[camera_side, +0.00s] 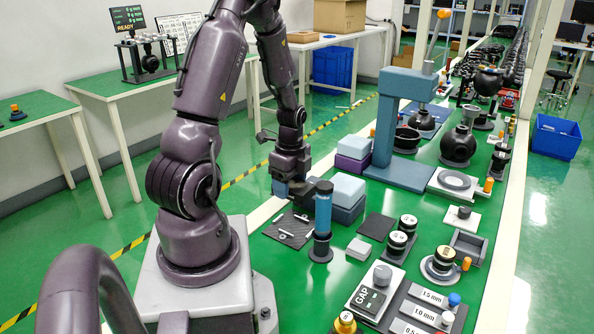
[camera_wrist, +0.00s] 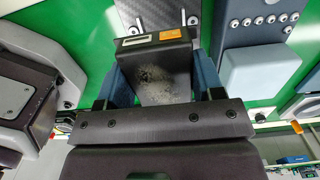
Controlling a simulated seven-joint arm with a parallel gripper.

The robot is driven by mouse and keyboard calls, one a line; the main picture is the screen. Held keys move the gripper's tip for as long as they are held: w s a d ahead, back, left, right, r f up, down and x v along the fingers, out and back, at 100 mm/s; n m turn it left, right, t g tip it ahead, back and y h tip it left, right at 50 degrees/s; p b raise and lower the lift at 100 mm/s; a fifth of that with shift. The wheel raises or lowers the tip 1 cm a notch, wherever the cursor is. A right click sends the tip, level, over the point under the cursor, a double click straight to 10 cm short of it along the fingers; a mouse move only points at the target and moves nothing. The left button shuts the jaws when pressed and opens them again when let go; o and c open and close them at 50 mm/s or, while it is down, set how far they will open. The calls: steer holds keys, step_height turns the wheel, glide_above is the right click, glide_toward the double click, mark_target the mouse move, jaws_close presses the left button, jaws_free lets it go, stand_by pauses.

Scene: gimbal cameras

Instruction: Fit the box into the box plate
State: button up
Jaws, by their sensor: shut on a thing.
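My gripper (camera_side: 296,187) hangs above the workbench, left of the blue cylinder. In the wrist view its two blue fingers (camera_wrist: 162,78) are shut on a dark grey box (camera_wrist: 160,75) with a worn, speckled face and an orange and white label along its far edge. The box plate (camera_side: 290,229) is a dark, carbon-patterned square with small light fittings, lying flat on the green bench below my gripper. In the wrist view part of the plate (camera_wrist: 153,12) shows beyond the box, with two metal fittings; the box covers the rest.
A blue cylinder (camera_side: 323,211) on a black stand rises close to the right of the plate. Pale blue and dark blocks (camera_side: 347,190) stand behind it. A blue-grey press (camera_side: 388,130) stands farther back. A small grey block (camera_side: 359,249) lies front right.

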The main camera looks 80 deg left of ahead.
mark_target(291, 183)
steer(key=shift+f, duration=1.2)
steer(key=shift+f, duration=2.9)
steer(key=shift+f, duration=0.85)
steer(key=o, duration=1.2)
steer(key=shift+c, duration=0.2)
steer(key=r, duration=1.3)
steer(key=shift+w+d, duration=0.15)
steer(key=shift+w, duration=0.05)
